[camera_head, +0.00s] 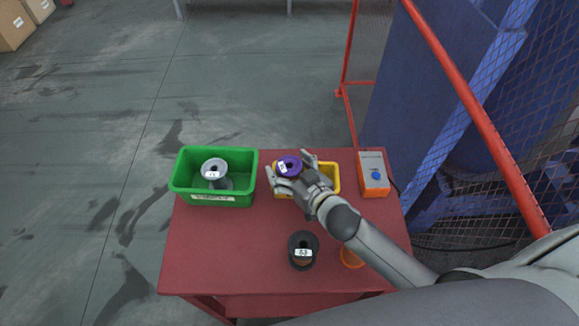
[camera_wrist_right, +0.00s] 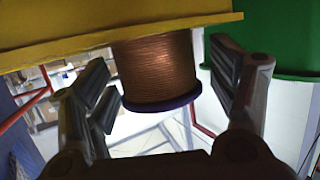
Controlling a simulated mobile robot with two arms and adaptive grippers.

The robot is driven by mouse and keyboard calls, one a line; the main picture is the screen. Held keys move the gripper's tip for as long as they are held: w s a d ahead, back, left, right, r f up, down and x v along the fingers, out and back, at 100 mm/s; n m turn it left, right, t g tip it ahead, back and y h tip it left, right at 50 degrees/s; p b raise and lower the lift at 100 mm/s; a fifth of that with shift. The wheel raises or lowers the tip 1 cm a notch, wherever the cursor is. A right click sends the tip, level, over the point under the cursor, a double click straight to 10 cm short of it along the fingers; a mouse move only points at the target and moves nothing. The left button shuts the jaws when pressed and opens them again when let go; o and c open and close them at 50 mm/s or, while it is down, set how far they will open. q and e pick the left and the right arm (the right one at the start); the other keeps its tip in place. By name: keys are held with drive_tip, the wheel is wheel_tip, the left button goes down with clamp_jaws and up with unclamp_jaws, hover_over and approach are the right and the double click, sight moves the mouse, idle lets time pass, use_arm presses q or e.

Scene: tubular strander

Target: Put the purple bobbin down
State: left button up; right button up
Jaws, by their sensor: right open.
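The purple bobbin (camera_head: 289,164) shows its purple flange with a white label, at the left end of the yellow bin (camera_head: 335,179). In the right wrist view the bobbin (camera_wrist_right: 157,70) shows copper wire and a purple rim. The yellow bin's wall (camera_wrist_right: 60,40) cuts off its other end, so I cannot tell what it rests on. My right gripper (camera_head: 289,162) is open, with its fingers on either side of the bobbin. In the right wrist view, gaps show between the bobbin and the fingers (camera_wrist_right: 165,85). My left gripper is not in view.
A green bin (camera_head: 180,187) holding a grey bobbin (camera_head: 214,169) stands left on the red table (camera_head: 230,250). A dark bobbin (camera_head: 303,240) stands near the front, an orange item (camera_head: 351,257) beside it. A control box (camera_head: 374,178) stands at the right, near red-framed mesh fencing (camera_head: 470,95).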

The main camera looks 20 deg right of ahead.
sight(296, 175)
drive_tip(key=shift+r, duration=0.1)
drive_tip(key=b+v, duration=0.1)
drive_tip(key=v, duration=0.5)
drive_tip(key=shift+s, duration=0.1)
drive_tip(key=shift+s+d+r, duration=0.15)
drive_tip(key=shift+s+r, duration=0.15)
drive_tip(key=shift+s, duration=0.25)
